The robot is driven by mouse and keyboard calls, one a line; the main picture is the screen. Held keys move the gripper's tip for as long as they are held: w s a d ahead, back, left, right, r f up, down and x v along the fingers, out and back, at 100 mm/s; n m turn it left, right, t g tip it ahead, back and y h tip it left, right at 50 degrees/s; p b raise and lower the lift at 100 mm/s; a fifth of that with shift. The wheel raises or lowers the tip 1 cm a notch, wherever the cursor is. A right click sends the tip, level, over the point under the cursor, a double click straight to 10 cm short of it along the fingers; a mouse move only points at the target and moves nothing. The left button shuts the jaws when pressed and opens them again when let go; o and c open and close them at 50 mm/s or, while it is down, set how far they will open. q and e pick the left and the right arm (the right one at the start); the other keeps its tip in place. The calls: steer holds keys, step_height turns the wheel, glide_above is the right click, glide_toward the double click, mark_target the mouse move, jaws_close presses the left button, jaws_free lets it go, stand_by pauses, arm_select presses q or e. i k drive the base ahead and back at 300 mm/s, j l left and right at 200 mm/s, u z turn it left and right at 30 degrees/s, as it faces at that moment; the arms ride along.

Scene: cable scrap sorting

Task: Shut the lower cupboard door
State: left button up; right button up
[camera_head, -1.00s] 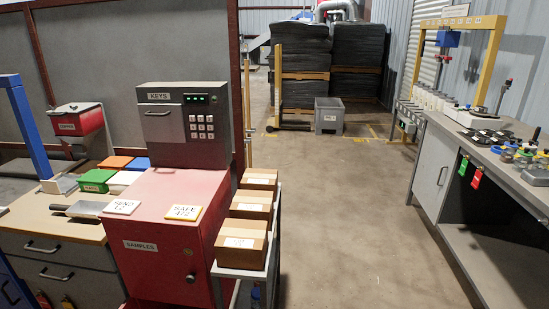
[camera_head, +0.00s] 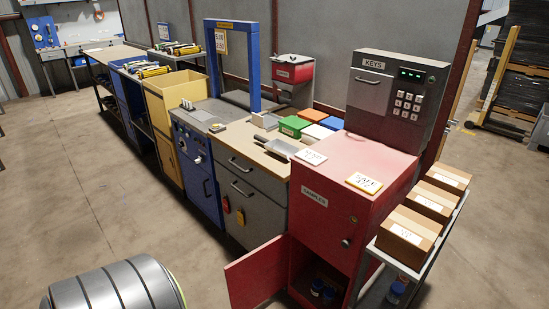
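The red samples cabinet (camera_head: 334,205) stands right of centre in the head view. Its lower cupboard door (camera_head: 257,272) stands open, swung out to the left of the opening at the bottom of the cabinet. Blue-capped jars (camera_head: 317,287) show inside on the cupboard floor. The upper door, with its round knob, looks shut. The bottom edge of the picture cuts off the lower part of the cupboard. Neither of my grippers is in view.
A trolley with cardboard boxes (camera_head: 408,228) stands close on the cabinet's right. A grey drawer unit (camera_head: 250,205) with a wooden top adjoins its left, followed by blue and yellow units. The floor (camera_head: 120,195) in front of these units is largely clear.

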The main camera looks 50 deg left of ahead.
mark_target(256, 276)
steer(key=j+z, duration=0.2)
steer(key=j, duration=0.25)
steer(key=k+j+z, duration=0.2)
steer(key=j, duration=0.2)
steer(key=j+z, duration=0.2)
steer(key=j, duration=0.25)
steer(key=k+j+z, duration=0.15)
steer(key=j, duration=0.25)
steer(key=k+j, duration=0.1)
steer(key=j, duration=0.3)
steer(key=k+j, duration=0.15)
steer(key=j, duration=0.3)
steer(key=k+j, duration=0.1)
steer(key=j, duration=0.3)
steer(key=k+j+z, duration=0.1)
steer(key=j, duration=0.3)
steer(key=k+j, duration=0.15)
steer(key=j, duration=0.25)
steer(key=k+j, duration=0.1)
steer(key=j, duration=0.3)
steer(key=k+j, duration=0.15)
steer(key=j, duration=0.25)
